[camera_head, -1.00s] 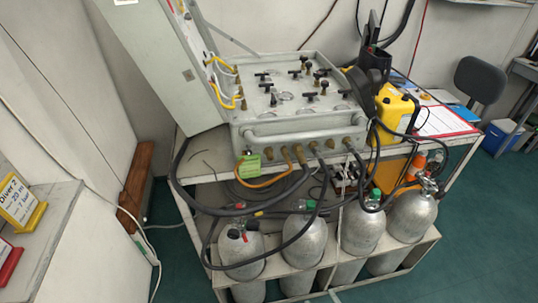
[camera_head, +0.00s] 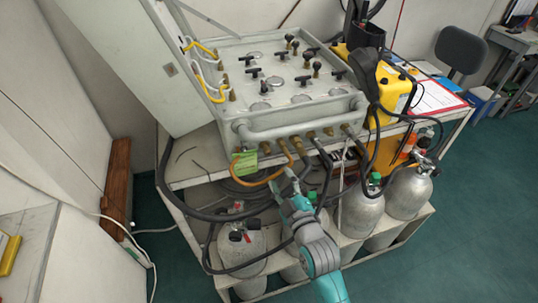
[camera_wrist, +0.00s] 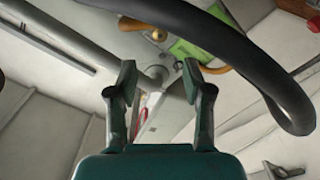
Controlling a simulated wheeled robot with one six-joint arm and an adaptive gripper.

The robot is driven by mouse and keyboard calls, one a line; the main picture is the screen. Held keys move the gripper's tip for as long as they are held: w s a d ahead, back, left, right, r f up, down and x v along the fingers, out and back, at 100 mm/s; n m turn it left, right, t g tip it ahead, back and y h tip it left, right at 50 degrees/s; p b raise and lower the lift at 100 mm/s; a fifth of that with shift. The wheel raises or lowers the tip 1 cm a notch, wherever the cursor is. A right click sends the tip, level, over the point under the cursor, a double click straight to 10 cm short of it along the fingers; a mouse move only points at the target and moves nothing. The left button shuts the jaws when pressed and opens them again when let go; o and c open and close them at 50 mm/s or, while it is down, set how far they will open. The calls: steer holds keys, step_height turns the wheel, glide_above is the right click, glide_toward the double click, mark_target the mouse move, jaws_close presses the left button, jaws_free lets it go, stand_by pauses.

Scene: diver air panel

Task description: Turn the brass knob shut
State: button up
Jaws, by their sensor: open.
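The grey air panel (camera_head: 300,112) stands on the trolley, with several brass fittings along its front edge. One brass fitting (camera_head: 267,149) is beside the green tag (camera_head: 245,163). A round brass piece (camera_wrist: 158,34) shows at the top of the wrist view, beside the green tag (camera_wrist: 195,48); I cannot tell for sure that it is the knob. My gripper (camera_head: 285,183) is below the panel's front edge, near the orange hose.
A thick black hose (camera_wrist: 225,45) crosses close above my fingers in the wrist view. An orange hose (camera_head: 265,182) loops under the panel front. Gas cylinders (camera_head: 362,213) stand on the lower shelf. Green floor (camera_head: 450,235) is open at the right.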

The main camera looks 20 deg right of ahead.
mark_target(268, 153)
steer(key=w, duration=1)
steer(key=shift+a, duration=0.15)
steer(key=shift+c, duration=0.2)
jaws_close()
